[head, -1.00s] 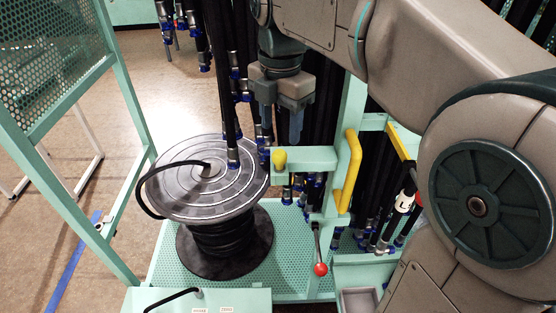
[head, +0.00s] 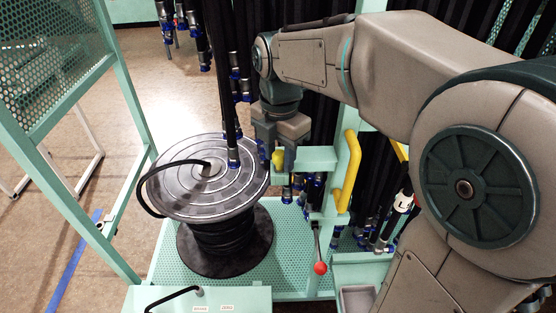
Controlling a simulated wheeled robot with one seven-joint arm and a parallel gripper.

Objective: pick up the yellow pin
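The yellow pin (head: 279,161) shows as a small rounded yellow head at the left end of a mint-green horizontal bar (head: 316,158), beside the hose reel. My gripper (head: 280,156) points down directly over it. Its two fingers are apart, one to each side of the pin's head in the picture. The fingers look open, and I cannot see them touching the pin. The lower part of the pin is hidden.
The black hose reel (head: 186,200) stands close on the left. Hanging black hoses (head: 221,75) with blue fittings are near the gripper's left. A yellow handle (head: 347,172) and a red-knobbed lever (head: 320,268) are to the right. Open floor (head: 135,60) lies at left.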

